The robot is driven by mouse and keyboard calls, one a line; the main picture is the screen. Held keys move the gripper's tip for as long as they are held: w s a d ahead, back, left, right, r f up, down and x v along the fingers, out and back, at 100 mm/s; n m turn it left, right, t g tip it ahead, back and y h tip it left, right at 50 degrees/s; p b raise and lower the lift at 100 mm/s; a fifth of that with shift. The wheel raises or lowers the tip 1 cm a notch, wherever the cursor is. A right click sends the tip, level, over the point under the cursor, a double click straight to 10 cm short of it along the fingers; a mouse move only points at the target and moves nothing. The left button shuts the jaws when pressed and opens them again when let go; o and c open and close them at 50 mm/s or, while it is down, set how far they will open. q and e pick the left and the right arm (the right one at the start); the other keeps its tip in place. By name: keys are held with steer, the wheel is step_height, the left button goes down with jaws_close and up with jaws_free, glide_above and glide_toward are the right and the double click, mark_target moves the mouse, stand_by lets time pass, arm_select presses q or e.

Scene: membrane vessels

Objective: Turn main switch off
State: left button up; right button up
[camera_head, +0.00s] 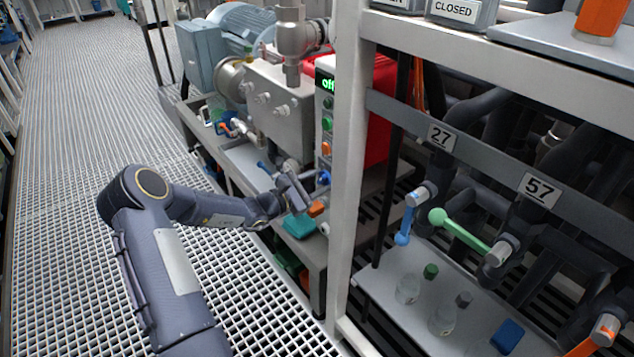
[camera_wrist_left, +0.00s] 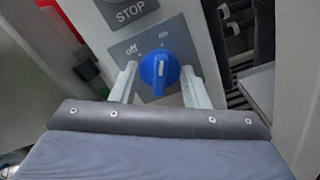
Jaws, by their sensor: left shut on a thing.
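The main switch is a blue knob (camera_wrist_left: 159,72) on a grey panel, seen close up in the left wrist view. "Off" is printed at its upper left and "on" at its upper right; the white mark on it stands about upright in this view. The fingers of my left gripper (camera_wrist_left: 157,84) are on both sides of the knob and shut on it. In the head view, my left gripper (camera_head: 304,190) reaches the lower part of the narrow white control panel (camera_head: 326,125), by the blue knob (camera_head: 324,177). My right gripper is not in view.
A STOP label (camera_wrist_left: 130,13) sits above the knob. A light frame post (camera_head: 347,150) stands just right of the panel. Further right are pipes with blue (camera_head: 405,228) and green (camera_head: 462,232) valve handles and several bottles. Open grating floor (camera_head: 90,110) lies to the left.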

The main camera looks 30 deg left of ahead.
arm_select(q)
steer(key=shift+r+n+p, duration=0.2)
steer(key=shift+n+p, duration=0.8)
steer(key=shift+p, duration=0.05)
steer(key=n+p, duration=0.3)
steer(key=shift+n, duration=0.3)
steer(key=n+p, duration=0.2)
steer(key=n, duration=0.1)
steer(key=shift+a+f+n+p, duration=0.15)
steer(key=shift+n+p, duration=0.7)
steer(key=shift+n, duration=0.75)
steer(key=o, duration=1)
steer(key=shift+c, duration=0.2)
